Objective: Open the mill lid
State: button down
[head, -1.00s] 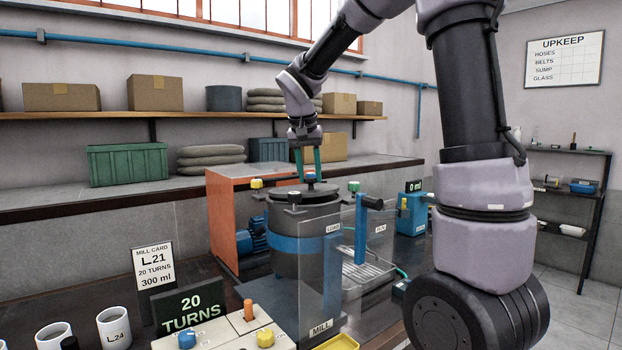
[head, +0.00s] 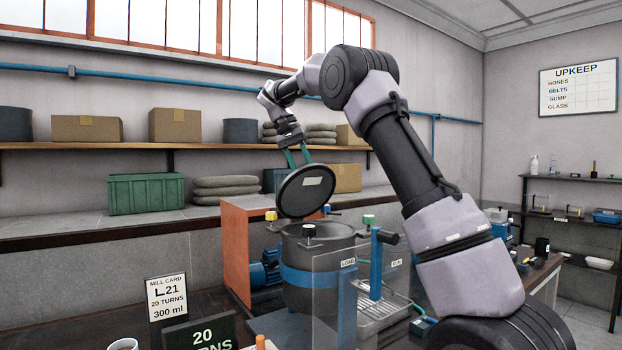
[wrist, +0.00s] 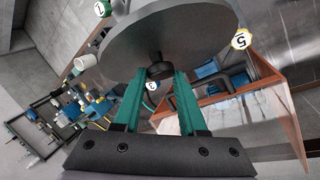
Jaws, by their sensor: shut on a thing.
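The mill (head: 318,267) is a dark grey drum with a blue band, standing behind a clear guard panel. Its lid (head: 292,197) is a dark round disc, tilted steeply up above the drum, with its underside and a pale label facing the head camera. The drum's top is uncovered below it. My gripper (head: 297,158) has green fingers and is behind the lid's upper edge. In the wrist view my gripper (wrist: 160,84) is shut on the lid's black knob (wrist: 159,68), and the lid's grey top face (wrist: 165,35) fills the upper middle.
An orange cabinet (head: 236,247) stands left of the mill. The clear guard panel (head: 328,312) and a blue post with a black handle (head: 377,262) stand in front and right. A mill card (head: 167,297) stands at the front left. A loaded shelf (head: 222,146) runs behind.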

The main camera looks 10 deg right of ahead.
jog(key=shift+w+a+f, duration=0.15)
jog(key=shift+w+a, duration=0.35)
jog(key=shift+w, duration=0.3)
jog(key=shift+w+a+f, duration=0.1)
jog(key=shift+w+a, duration=0.35)
jog(key=shift+w, duration=0.3)
jog(key=shift+w+a+f, duration=0.15)
jog(key=shift+w+a, duration=0.35)
jog(key=shift+w, duration=0.3)
jog(key=shift+c, duration=2.3)
grip_release()
jog(key=shift+a+f, duration=0.1)
jog(key=shift+a, duration=0.05)
jog(key=shift+d, duration=0.2)
jog(key=shift+w+d+r, duration=0.1)
jog(key=shift+d+r, duration=0.1)
jog(key=shift+r, duration=0.1)
